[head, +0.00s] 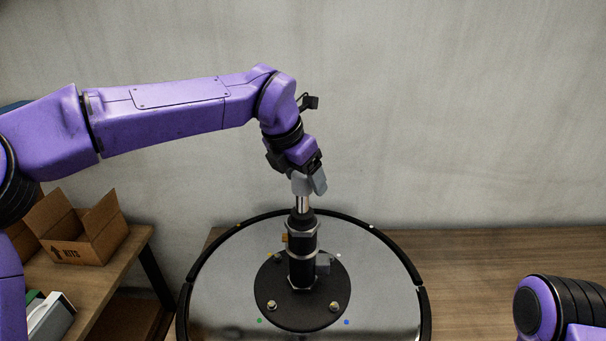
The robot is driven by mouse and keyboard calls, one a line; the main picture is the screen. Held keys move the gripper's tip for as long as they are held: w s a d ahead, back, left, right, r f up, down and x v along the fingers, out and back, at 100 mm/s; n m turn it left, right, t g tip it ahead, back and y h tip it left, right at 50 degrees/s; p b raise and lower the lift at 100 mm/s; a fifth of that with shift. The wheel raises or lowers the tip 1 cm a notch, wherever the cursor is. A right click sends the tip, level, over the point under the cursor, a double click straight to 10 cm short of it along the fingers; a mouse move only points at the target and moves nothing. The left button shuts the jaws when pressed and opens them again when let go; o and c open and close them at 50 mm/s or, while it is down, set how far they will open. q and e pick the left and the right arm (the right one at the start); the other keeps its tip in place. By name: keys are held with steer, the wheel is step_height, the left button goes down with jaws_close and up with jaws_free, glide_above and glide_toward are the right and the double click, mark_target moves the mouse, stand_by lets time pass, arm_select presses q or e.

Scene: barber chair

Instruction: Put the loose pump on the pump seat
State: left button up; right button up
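The loose pump (302,240) is a dark upright cylinder with metal collars and a bright rod at its top. It stands over the middle of a black round plate with bolts, the pump seat (275,303). Its lower end appears to meet the plate, but I cannot tell whether it is fully seated. My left gripper (309,184) points down with its grey fingers closed around the top of the rod. My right gripper is out of view; only part of my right arm shows at the lower right.
The seat is in the middle of a round shiny base with a black rim (423,302). An open cardboard box (82,245) stands on a wooden bench at the left, with a white and green item (50,316) in front. The wooden surface (480,260) at the right is clear.

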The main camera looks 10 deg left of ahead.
arm_select(q)
steer(key=shift+a+r, duration=0.1)
steer(key=shift+r, duration=0.3)
steer(key=v, duration=1.1)
steer(key=shift+s, duration=0.15)
stand_by(1.4)
